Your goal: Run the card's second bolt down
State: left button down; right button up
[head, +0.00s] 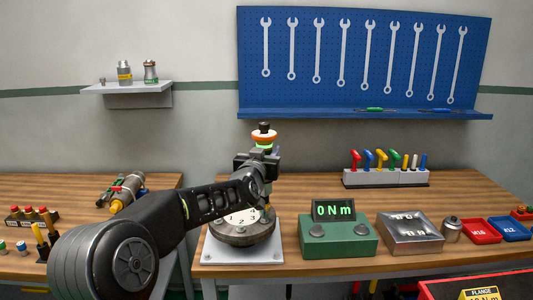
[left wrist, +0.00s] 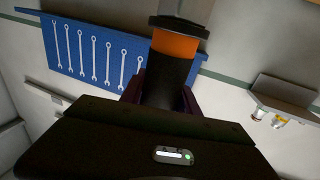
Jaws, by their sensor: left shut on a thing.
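My left gripper (head: 262,160) is shut on an upright tool with a black cap and an orange band (head: 264,138). In the left wrist view the tool (left wrist: 174,46) stands between the fingers (left wrist: 163,95). The gripper is above the round flange (head: 246,236), whose white face carries numbers and which sits on a pale plate (head: 240,257). My arm covers part of the flange, so I cannot tell the second bolt's state or whether the tool touches it. The card (head: 482,294), reading FLANGE and 10 N m, is cut off at the bottom right. My right gripper is out of view.
A green box (head: 338,240) with a display reading 0 N m stands right of the flange. Further right are a metal box (head: 410,234), a grey cylinder (head: 450,230), a red tray (head: 481,231) and a blue tray (head: 511,229). A rack of coloured tools (head: 386,178) stands behind.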

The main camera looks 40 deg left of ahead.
pick_arm(q)
jog(key=shift+r, duration=0.15)
dwell(0.3)
jog(key=shift+f+b, duration=0.3)
jog(key=shift+b, duration=0.15)
jog(key=shift+f+b, duration=1.2)
dwell(1.2)
jog(key=shift+d+f, duration=0.1)
jog(key=shift+f, duration=0.4)
dwell(0.7)
jog(key=shift+b, duration=0.4)
dwell(0.4)
jog(key=shift+r, duration=0.25)
jog(key=shift+r+p, duration=2.05)
jog(key=shift+r, duration=0.7)
jog(key=shift+f, duration=0.15)
